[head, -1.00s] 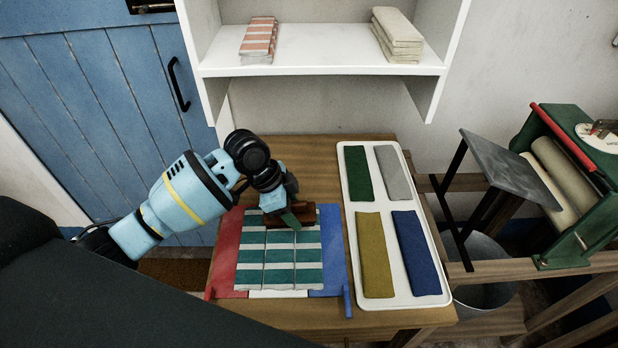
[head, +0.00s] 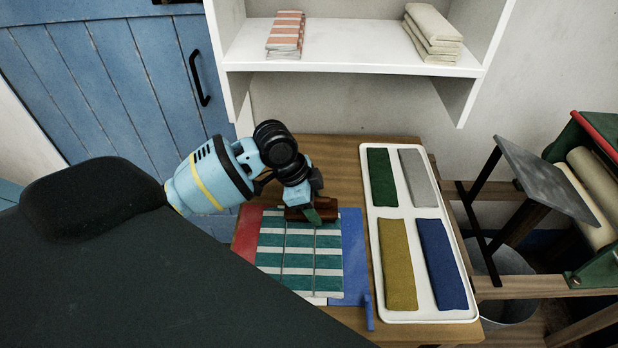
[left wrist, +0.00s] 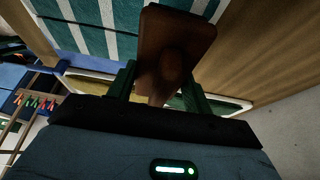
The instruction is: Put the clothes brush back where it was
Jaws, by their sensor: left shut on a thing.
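My left gripper (head: 312,206) is shut on the brown wooden clothes brush (head: 298,214). The brush is at the far edge of the green-and-white striped cloth (head: 285,262), which lies on a folding board (head: 352,240) with red and blue panels. I cannot tell whether the brush touches the cloth. In the left wrist view the brush (left wrist: 178,38) sits between the two green fingers of my left gripper (left wrist: 160,88), with the striped cloth (left wrist: 88,14) beyond it. My right gripper is not in view.
A white tray (head: 408,213) with green, grey, yellow and blue folded cloths is right of the board. A white shelf (head: 350,52) above holds a striped cloth (head: 285,35) and a cream stack (head: 432,35). A mangle (head: 590,190) stands at the right. Bare wooden table (head: 335,165) shows behind the board.

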